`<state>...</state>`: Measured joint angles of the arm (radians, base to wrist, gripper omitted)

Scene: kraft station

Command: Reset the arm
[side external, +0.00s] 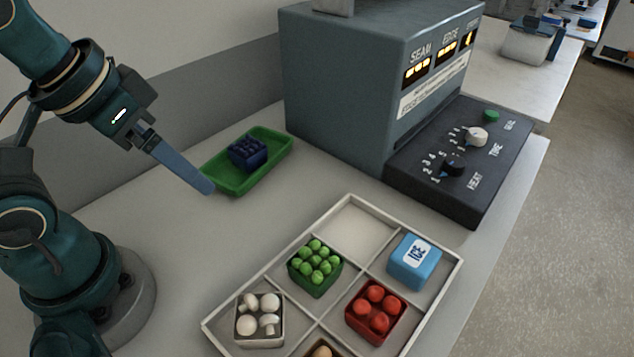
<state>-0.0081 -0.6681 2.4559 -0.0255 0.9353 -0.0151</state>
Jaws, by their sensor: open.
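My gripper (211,191) is at the upper left, its long blue-grey finger pointing down and right. Its tip is beside the near left end of a green tray (271,167). From this angle I cannot tell whether it touches the tray. Nothing shows held in the gripper. A dark blue container (249,152) with rounded dark pieces sits in the green tray.
A divided tray (456,252) holds green, red, mushroom and blue ICE containers; its far compartment is empty. A grey machine (335,90) with a dark knob panel (420,185) stands behind. The counter between my base and the trays is clear.

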